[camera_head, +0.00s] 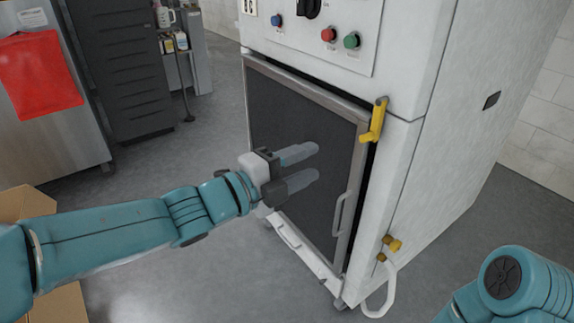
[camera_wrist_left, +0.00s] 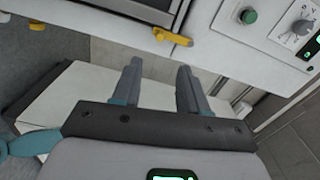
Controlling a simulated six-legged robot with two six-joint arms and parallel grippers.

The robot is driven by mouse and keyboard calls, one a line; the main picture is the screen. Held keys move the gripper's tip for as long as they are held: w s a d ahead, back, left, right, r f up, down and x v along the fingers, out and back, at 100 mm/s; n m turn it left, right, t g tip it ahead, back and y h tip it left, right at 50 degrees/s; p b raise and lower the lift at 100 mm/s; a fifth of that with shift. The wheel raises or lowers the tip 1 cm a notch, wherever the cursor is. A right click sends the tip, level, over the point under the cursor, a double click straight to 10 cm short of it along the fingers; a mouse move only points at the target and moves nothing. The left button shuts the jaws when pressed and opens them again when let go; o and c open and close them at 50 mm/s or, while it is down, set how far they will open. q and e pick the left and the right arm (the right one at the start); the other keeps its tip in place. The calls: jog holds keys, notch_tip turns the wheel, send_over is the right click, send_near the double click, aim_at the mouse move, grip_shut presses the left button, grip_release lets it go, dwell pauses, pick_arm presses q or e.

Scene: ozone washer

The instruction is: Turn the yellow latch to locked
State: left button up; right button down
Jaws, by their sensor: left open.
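The yellow latch (camera_head: 376,121) is on the front right edge of the white washer (camera_head: 414,60), beside the upper right corner of the dark-windowed door (camera_head: 300,118). Its long part runs up and down, with a short arm pointing left at the bottom. The latch also shows near the top of the left wrist view (camera_wrist_left: 172,37). My left gripper (camera_head: 317,161) is open and empty in front of the door, left of and lower than the latch. In the left wrist view, its two fingers (camera_wrist_left: 159,68) are apart with nothing between them. My right gripper is out of view.
A metal door handle (camera_head: 344,208) is below the latch. Buttons (camera_head: 328,35) and a knob sit on the panel above. A yellow valve (camera_head: 393,244) and white hose are at lower right. A cardboard box (camera_head: 28,205) is at left. Grey floor lies open.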

pick_arm(q)
jog(key=shift+v, duration=1.8)
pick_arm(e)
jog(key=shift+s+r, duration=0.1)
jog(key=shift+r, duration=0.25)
pick_arm(q)
jog(key=a+f+n+g+y, duration=0.15)
jog(key=f+n, duration=0.25)
jog(key=f, duration=0.7)
jog(key=a+f+n+y, duration=0.3)
jog(key=f+n, duration=0.1)
jog(key=f, duration=0.7)
jog(key=a+f+n+g+y, duration=0.1)
jog(key=a+f+n+y, duration=0.2)
jog(key=f, duration=0.8)
jog(key=s+a+f+n+g+y, duration=0.3)
jog(key=s+f+n+g, duration=0.5)
jog(key=s+f+n, duration=0.95)
jog(key=s+r+p, duration=0.2)
jog(key=r+p, duration=1.5)
jog(key=s+d+r+p, duration=0.1)
jog(key=s+r+p, duration=0.1)
jog(key=r+p, duration=1.4)
jog(key=shift+r+p, duration=0.4)
jog(key=shift+r, duration=0.3)
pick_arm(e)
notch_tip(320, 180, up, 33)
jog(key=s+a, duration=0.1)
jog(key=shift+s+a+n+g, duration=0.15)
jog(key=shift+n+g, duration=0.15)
